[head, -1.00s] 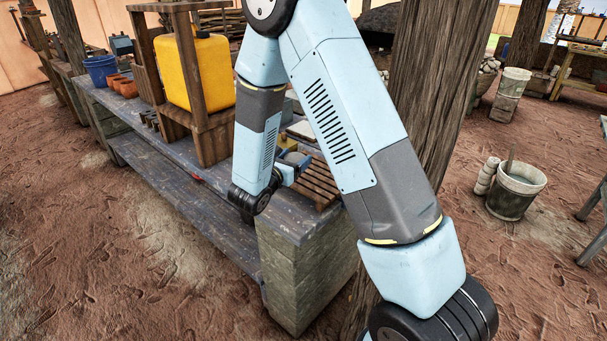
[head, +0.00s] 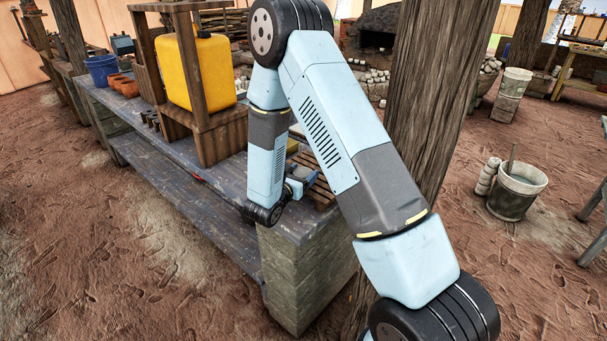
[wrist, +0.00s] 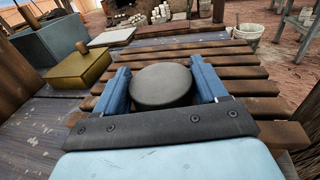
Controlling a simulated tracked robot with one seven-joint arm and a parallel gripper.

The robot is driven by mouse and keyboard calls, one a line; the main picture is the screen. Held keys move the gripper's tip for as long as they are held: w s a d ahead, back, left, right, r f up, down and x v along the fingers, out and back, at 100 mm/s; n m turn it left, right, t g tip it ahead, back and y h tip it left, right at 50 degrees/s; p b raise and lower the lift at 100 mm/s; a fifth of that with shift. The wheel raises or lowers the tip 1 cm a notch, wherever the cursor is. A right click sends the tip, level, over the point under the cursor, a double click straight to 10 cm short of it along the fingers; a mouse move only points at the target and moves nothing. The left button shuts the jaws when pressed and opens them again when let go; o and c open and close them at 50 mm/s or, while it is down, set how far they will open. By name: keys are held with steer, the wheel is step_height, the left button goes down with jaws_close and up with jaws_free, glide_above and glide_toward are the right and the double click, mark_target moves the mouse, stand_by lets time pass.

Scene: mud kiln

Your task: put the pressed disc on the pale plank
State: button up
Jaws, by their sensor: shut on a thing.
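The pressed disc (wrist: 161,86) is a dark grey, flat round piece. In the wrist view it sits between the two blue fingers of my gripper (wrist: 158,66), which is shut on it. The disc is over a brown slatted wooden rack (wrist: 225,70); I cannot tell whether it touches the slats. A pale, flat board (wrist: 112,37), which looks like the pale plank, lies beyond the rack to the left, apart from the disc. In the head view my gripper (head: 298,184) is low over the bench end, beside the rack (head: 321,190); my arm hides the pale board there.
A mustard-yellow block (wrist: 80,69) and a grey-green box (wrist: 48,40) stand left of the rack. A yellow canister (head: 200,75) in a wooden frame stands on the dark bench (head: 215,180). A thick wooden post (head: 430,90) rises close to my arm's right.

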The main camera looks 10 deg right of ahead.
steer(key=shift+f, duration=0.1)
steer(key=o, duration=1.2)
